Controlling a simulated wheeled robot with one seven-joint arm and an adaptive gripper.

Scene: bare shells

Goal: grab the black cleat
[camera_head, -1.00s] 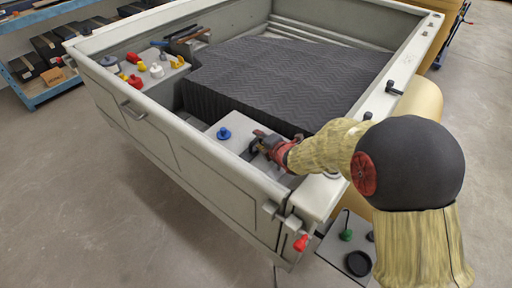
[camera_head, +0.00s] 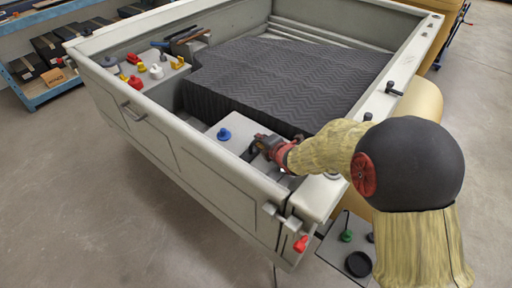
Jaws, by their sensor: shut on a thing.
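My gripper (camera_head: 257,148) reaches from the right over the near end of the open truck-bed-like shell, above a light grey ledge (camera_head: 228,147). Its jaws are shut on a small dark thing, which I take to be the black cleat; the jaws hide most of it, so its shape and whether it touches the ledge cannot be told. A blue knob-like piece (camera_head: 223,134) stands on the ledge just left of the jaws.
The shell's near wall (camera_head: 200,150) and right rim (camera_head: 372,105) border my arm; black fittings (camera_head: 393,89) sit on that rim. A dark ribbed mat (camera_head: 285,80) fills the bed. Red, yellow and white pieces (camera_head: 156,71) stand on a far-left ledge. A lower plate (camera_head: 338,252) holds green and black pieces.

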